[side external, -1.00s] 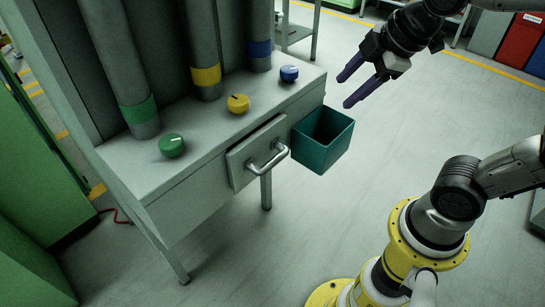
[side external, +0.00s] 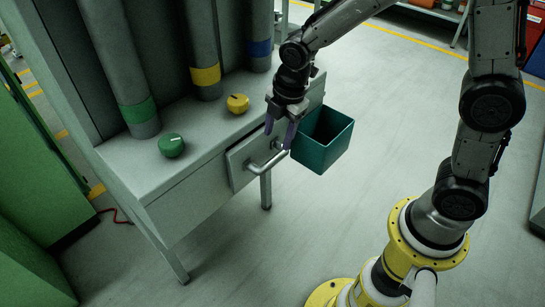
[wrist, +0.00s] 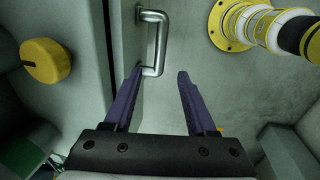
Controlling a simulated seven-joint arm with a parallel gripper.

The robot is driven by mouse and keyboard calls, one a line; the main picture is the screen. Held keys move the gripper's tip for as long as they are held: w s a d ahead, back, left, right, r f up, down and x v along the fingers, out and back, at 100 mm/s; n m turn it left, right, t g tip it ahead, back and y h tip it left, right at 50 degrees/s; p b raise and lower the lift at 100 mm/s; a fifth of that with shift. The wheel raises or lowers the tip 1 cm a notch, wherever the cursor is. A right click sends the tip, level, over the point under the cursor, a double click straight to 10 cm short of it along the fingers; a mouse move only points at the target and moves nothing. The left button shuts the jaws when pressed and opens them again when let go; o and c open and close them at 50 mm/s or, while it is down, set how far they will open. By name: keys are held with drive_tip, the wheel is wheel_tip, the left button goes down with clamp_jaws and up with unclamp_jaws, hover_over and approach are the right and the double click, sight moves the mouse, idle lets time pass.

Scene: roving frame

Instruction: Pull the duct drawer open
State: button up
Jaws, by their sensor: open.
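The duct drawer (side external: 238,172) is a grey panel set in the front of the grey bench, looking closed or nearly so. Its silver bar handle (side external: 262,168) sticks out from the panel. My gripper (side external: 278,139) is open and empty, pointing down just above the handle's right end. In the wrist view the handle (wrist: 160,42) lies just beyond the purple fingertips (wrist: 160,72), its near end close to the left finger. Exact contact cannot be told.
A teal open bin (side external: 325,150) hangs right beside the handle. A green knob (side external: 171,146) and a yellow knob (side external: 238,103) sit on the bench top (side external: 130,160), in front of banded pipes. The blue knob is hidden behind my arm. The floor (side external: 330,230) in front is clear.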

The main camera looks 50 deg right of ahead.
sight(272, 160)
drive_tip(key=f, duration=0.3)
drive_tip(key=w+f, duration=0.1)
drive_tip(key=f, duration=0.5)
drive_tip(key=shift+w+f, duration=0.35)
drive_tip(key=shift+w, duration=0.05)
clamp_jaws()
idle(0.9)
